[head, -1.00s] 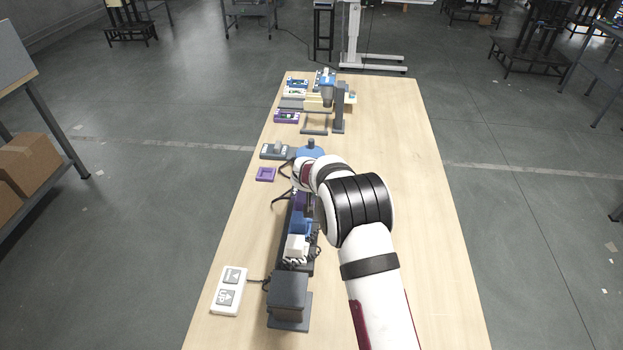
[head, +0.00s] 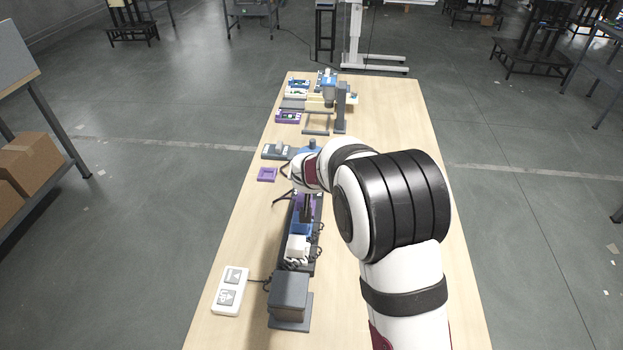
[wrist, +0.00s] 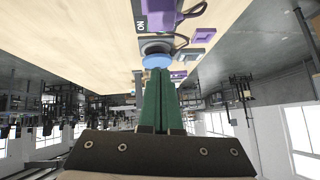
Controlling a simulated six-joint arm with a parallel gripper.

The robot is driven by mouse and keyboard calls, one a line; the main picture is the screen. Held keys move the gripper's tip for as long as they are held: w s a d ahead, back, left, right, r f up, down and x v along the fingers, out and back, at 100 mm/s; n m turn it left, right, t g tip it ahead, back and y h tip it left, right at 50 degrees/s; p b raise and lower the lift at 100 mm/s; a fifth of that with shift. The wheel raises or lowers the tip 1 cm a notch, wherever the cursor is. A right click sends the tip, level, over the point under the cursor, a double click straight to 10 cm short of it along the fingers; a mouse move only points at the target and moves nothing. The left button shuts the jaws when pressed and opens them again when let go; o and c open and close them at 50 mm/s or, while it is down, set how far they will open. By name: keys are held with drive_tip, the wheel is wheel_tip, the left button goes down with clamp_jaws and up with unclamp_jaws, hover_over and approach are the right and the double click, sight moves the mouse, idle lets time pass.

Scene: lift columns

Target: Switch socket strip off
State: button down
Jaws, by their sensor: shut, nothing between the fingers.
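The dark socket strip (head: 306,264) lies lengthwise along the left part of the table, with purple, blue and white (head: 298,246) parts on it. In the wrist view my green fingers (wrist: 158,76) are shut together and empty. Their tips are at a round blue part (wrist: 157,61) on a dark mount; I cannot tell whether they touch it. Beside it is a dark panel lettered "ON" (wrist: 143,24) and a purple part (wrist: 160,14). The switch's position is not clear.
A white two-button panel (head: 230,291) and a dark block (head: 289,294) stand near the strip's front end. A purple frame (head: 267,174) and a grey device (head: 277,152) lie farther back. The table's right side (head: 440,190) is clear beneath my arm.

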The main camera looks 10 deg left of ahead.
drive_tip(key=x, duration=1)
drive_tip(key=shift+w+f, duration=0.1)
drive_tip(key=shift+f, duration=0.15)
wheel_tip(320, 180, down, 2)
drive_tip(key=shift+a+f, duration=0.3)
drive_tip(key=shift+f, duration=0.5)
